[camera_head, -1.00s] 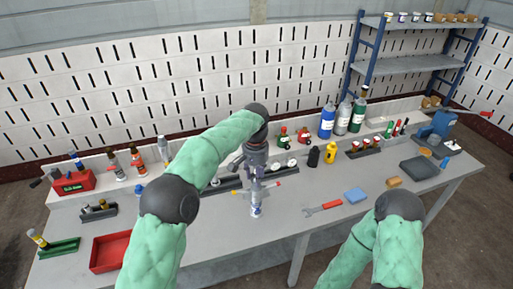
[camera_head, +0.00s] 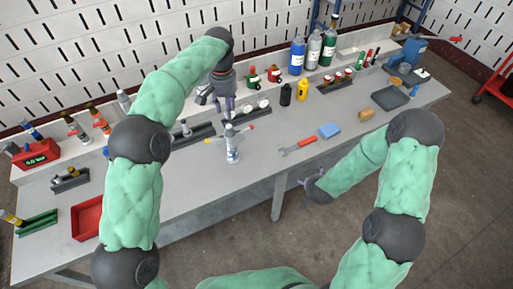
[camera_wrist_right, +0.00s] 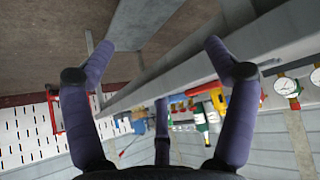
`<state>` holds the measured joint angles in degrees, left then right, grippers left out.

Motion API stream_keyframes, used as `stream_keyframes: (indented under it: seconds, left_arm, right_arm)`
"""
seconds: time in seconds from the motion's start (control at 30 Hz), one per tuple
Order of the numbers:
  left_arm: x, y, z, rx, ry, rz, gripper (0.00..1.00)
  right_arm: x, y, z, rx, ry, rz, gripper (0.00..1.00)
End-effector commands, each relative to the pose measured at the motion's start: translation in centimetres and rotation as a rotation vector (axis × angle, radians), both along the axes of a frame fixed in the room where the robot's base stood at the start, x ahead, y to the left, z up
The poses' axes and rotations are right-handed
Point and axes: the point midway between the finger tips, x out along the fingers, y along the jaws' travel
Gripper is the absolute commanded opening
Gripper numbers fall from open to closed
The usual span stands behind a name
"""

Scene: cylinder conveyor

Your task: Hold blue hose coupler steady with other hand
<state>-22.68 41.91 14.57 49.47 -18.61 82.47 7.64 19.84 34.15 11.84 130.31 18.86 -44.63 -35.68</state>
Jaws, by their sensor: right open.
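A pale upright piece with blue markings (camera_head: 232,151) stands on the workbench in the head view, a bar with yellow and red ends across its top. It may be the blue hose coupler; its shape is too small to be sure. My left gripper (camera_head: 228,109) points down at its top; whether the fingers touch it or are closed is unclear. My right gripper (camera_head: 308,186) is in front of the bench's front edge, well away from the piece. In the right wrist view its three fingers (camera_wrist_right: 157,85) are spread, with nothing between them.
The grey workbench (camera_head: 200,190) carries a red-handled wrench (camera_head: 298,146), a blue block (camera_head: 329,130) and a red tray (camera_head: 87,218). Several bottles (camera_head: 297,57) stand along the back. The bench's front edge lies between my right gripper and the piece.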

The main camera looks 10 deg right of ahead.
Motion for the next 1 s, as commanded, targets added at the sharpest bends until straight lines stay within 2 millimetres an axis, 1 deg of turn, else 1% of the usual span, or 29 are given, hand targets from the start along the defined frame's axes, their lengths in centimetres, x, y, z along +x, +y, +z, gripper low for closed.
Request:
stream_keyframes:
  seconds: [0.03, 0.1, 0.2, 0.23, 0.27, 0.47, 0.57, 0.7, 0.8, 1.0]
  left_arm:
    - [0.0, 0.0, 0.0, 0.0, 0.0, 0.0, 0.39]
    - [0.0, 0.0, 0.0, 0.0, 0.0, 0.0, 0.39]
    - [0.0, 0.0, 0.0, 0.0, 0.0, 0.0, 0.39]
    - [0.0, 0.0, 0.0, 0.0, 0.0, 0.0, 0.39]
    - [0.0, 0.0, 0.0, 0.0, 0.0, 0.0, 0.39]
    - [0.0, 0.0, 0.0, 0.0, 0.0, 0.0, 0.39]
    - [0.0, 0.0, 0.0, 0.0, 0.0, 0.0, 0.39]
    - [0.0, 0.0, 0.0, 0.0, 0.0, 0.0, 0.39]
    - [0.0, 0.0, 0.0, 0.0, 0.0, 0.0, 0.39]
    - [0.0, 0.0, 0.0, 0.0, 0.0, 0.0, 0.39]
  right_arm:
    - [0.6, -1.5, 0.9, -0.041, -0.022, -0.015, 0.86]
    - [1.2, -3.3, 2.0, -0.094, -0.046, -0.03, 0.86]
    - [2.3, -5.4, 3.8, -0.164, -0.09, -0.039, 0.86]
    - [2.9, -5.9, 4.3, -0.18, -0.108, -0.037, 0.86]
    - [3.7, -5.9, 4.8, -0.187, -0.133, -0.023, 0.86]
    - [7.5, -2.9, 6.0, -0.132, -0.246, 0.093, 0.86]
    - [9.3, -0.8, 6.7, -0.094, -0.304, 0.165, 0.86]
    - [11.8, 2.7, 7.9, -0.028, -0.385, 0.287, 0.86]
    - [13.2, 5.3, 8.7, 0.019, -0.432, 0.379, 0.86]
    - [14.7, 10.5, 9.9, 0.108, -0.493, 0.569, 0.86]
